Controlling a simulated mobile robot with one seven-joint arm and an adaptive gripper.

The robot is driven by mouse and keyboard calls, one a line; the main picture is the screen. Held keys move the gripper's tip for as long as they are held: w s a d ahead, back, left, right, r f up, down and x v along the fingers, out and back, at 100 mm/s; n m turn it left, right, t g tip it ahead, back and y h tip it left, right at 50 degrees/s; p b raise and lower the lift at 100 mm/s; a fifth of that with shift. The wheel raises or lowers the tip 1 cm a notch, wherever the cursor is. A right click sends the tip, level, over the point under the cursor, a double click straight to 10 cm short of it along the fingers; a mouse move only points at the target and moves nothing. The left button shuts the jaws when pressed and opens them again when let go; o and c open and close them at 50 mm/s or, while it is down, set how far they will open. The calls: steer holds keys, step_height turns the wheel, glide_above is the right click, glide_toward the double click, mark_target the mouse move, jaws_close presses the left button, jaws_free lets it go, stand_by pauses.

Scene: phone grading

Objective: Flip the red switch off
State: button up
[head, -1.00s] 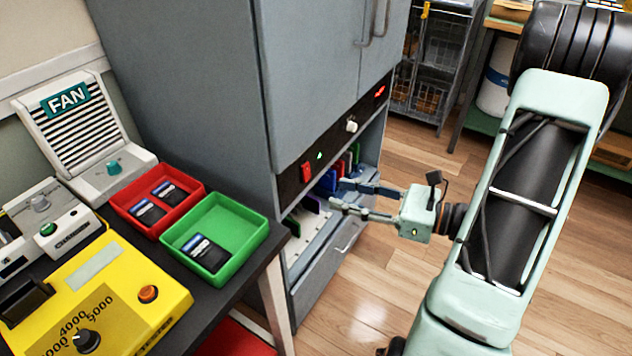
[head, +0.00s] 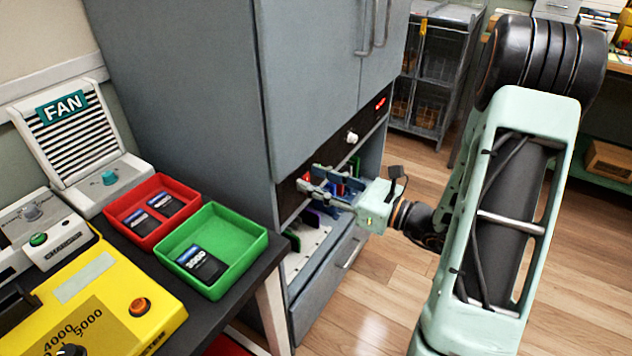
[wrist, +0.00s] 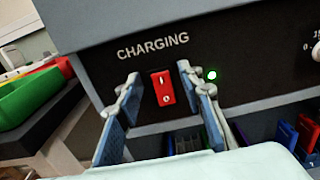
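The red switch (wrist: 163,88) is a rocker marked with a line and a circle, set in the black panel (wrist: 235,55) under the word CHARGING. In the wrist view it sits between my two fingertips. My gripper (wrist: 157,92) is open, with one blue-padded finger on each side of the switch. I cannot tell whether either finger touches it. A green light (wrist: 212,75) glows just right of the right finger. In the head view my gripper (head: 305,178) reaches to the cabinet's panel and mostly hides the switch.
Below the panel is a charging shelf (head: 310,240) with several coloured phones. A white knob (head: 352,137) and a red display sit further right on the panel. A table at left holds a red tray (head: 183,183), a green tray (head: 255,247) and a yellow tester (head: 120,290).

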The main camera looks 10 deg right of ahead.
steer(key=shift+w, duration=0.1)
steer(key=shift+c, duration=0.5)
jaws_close()
steer(key=f+t+y+b, duration=0.1)
steer(key=b, duration=0.1)
steer(key=shift+b, duration=0.3)
steer(key=shift+f+b, duration=0.15)
steer(key=shift+b, duration=0.25)
steer(key=shift+s+d+r+t+y+b, duration=0.1)
steer(key=shift+s+r+t+y+b, duration=0.15)
steer(key=shift+t+y, duration=0.45)
steer(key=shift+o, duration=0.5)
jaws_free()
